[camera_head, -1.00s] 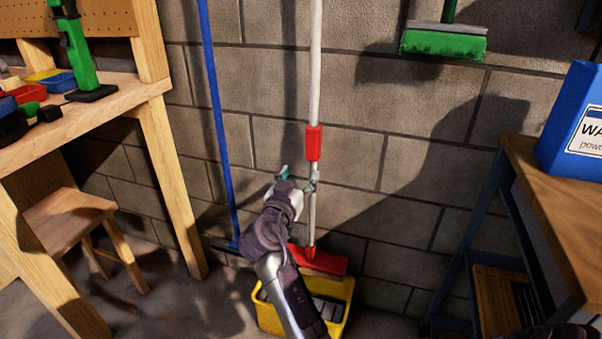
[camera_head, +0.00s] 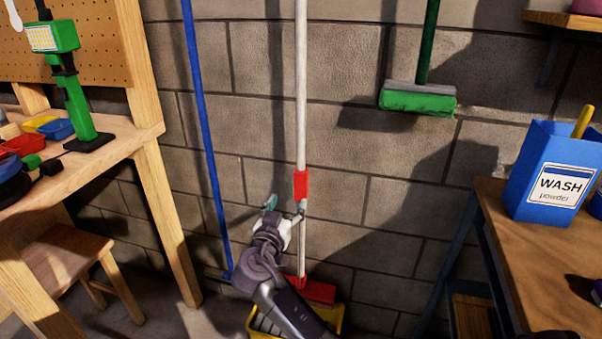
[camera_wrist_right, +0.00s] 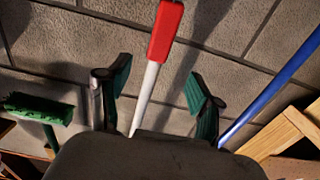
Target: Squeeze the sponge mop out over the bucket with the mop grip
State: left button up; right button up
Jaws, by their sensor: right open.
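The sponge mop stands upright by the wall, with a white pole (camera_head: 301,90), a red mop grip (camera_head: 301,185) on the pole and a red head (camera_head: 319,291) at the bottom. The head is at the yellow bucket (camera_head: 333,315), partly hidden by my right arm. My right gripper (camera_head: 284,210) is open near the pole, around the grip's lower end in height. In the right wrist view its fingers stand apart on either side of the pole (camera_wrist_right: 148,92) as pictured, with the red grip (camera_wrist_right: 166,32) just beyond. I cannot tell whether they touch it. My left gripper is out of view.
A blue pole (camera_head: 205,120) leans left of the mop. A green-headed mop (camera_head: 417,99) hangs to the right. A wooden workbench (camera_head: 150,128) and stool (camera_head: 65,260) stand left; a table (camera_head: 500,220) with a blue wash-powder box (camera_head: 535,190) stands right.

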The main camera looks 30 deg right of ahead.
aim_at(299, 181)
jog(key=x, duration=1.2)
jog(key=shift+w+d, duration=0.15)
jog(key=shift+d, duration=0.15)
grip_shut()
